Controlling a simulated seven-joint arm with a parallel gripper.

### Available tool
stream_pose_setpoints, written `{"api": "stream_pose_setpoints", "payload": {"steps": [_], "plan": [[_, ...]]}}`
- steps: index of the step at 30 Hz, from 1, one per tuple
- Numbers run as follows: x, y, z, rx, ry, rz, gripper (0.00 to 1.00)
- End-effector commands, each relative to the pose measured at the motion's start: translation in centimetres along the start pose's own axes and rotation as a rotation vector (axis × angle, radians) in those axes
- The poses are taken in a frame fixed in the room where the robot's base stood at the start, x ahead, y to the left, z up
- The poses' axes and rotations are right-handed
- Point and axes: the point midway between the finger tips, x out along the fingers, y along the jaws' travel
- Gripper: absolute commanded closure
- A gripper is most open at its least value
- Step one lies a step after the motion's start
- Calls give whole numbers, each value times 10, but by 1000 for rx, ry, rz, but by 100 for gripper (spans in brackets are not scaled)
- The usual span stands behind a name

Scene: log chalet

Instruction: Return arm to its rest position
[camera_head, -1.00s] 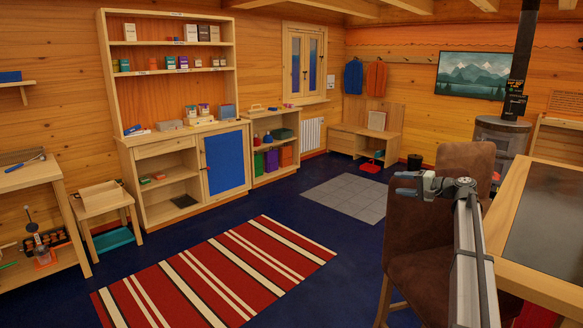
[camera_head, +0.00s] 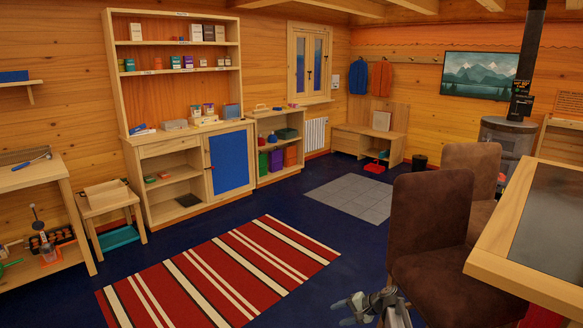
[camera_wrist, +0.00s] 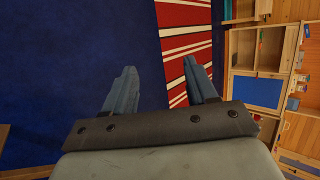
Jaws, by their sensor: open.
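My gripper (camera_head: 352,308) shows at the bottom of the head view, low over the dark blue floor, left of the nearer brown chair (camera_head: 428,215). In the wrist view my gripper (camera_wrist: 162,85) has its two blue-grey fingers spread apart, with nothing between them. Below the fingers the wrist view shows blue floor and part of the red striped rug (camera_wrist: 184,15). My arm is mostly out of the head view; only its end shows.
A table (camera_head: 500,262) with a dark top stands at the right, close to the chairs. The striped rug (camera_head: 225,270) lies on open floor at centre left. A tall shelf unit (camera_head: 118,85) with a blue door (camera_head: 230,160) stands against the back wall.

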Motion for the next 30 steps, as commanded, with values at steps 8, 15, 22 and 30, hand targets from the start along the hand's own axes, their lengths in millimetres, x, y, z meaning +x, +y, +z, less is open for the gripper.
{"api": "stream_pose_setpoints", "payload": {"steps": [8, 15, 22, 30], "plan": [[55, 118, 95, -20, -103, 242, 43], [76, 209, 177, -60, -203, 446, 43], [75, 287, 257, -114, -312, 634, 43], [49, 366, 348, -197, -455, 846, 43]]}}
